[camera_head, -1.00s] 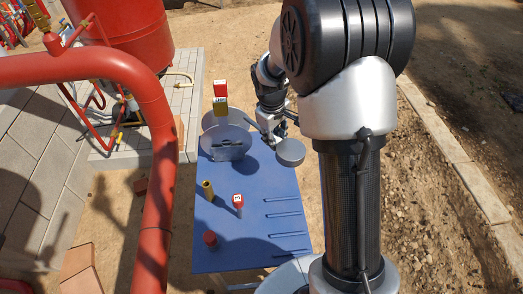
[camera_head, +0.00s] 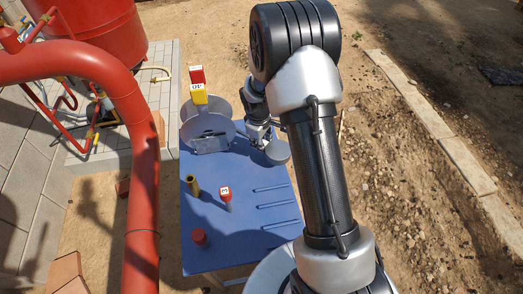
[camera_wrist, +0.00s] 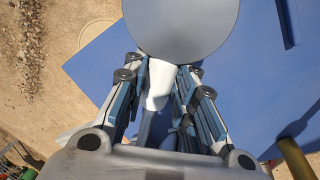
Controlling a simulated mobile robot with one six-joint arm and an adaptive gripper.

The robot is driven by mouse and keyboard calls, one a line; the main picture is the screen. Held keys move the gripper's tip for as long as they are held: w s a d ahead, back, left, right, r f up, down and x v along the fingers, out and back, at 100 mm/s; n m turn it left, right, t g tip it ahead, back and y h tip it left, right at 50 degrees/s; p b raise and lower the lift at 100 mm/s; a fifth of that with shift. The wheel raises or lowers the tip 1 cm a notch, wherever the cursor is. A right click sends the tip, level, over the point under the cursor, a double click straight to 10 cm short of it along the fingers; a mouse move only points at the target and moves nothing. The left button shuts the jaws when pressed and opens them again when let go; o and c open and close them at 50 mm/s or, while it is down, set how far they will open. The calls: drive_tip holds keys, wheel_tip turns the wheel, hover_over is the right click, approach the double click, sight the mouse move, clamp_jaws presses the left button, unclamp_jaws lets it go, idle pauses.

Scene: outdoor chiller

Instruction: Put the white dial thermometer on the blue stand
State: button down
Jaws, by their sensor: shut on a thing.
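The thermometer (camera_head: 277,152) shows as a round grey disc at the far right part of the blue table-like stand (camera_head: 240,225). My gripper (camera_head: 264,141) is beside the disc, on its far left side. In the wrist view the disc (camera_wrist: 182,25) fills the top middle, and its white stem lies between the fingers of my gripper (camera_wrist: 160,76), shut on it. No dial markings face either camera. The thermometer appears held above the blue surface (camera_wrist: 95,62); the exact height cannot be told.
Grey round containers (camera_head: 228,131) stand at the stand's far end, with red and yellow blocks (camera_head: 198,88) behind. A brass cylinder (camera_head: 192,185), a red-topped item (camera_head: 225,193) and a red cylinder (camera_head: 199,237) stand on the left half. A red pipe (camera_head: 143,190) rises at left.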

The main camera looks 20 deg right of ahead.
sight(262, 154)
wheel_tip(262, 154, down, 4)
drive_tip(key=shift+f+b, duration=0.25)
drive_tip(key=shift+b, duration=0.45)
drive_tip(key=shift+r, duration=0.1)
drive_tip(key=c, duration=1.8)
unclamp_jaws()
drive_tip(key=shift+f, duration=0.2)
drive_tip(key=o, duration=0.5)
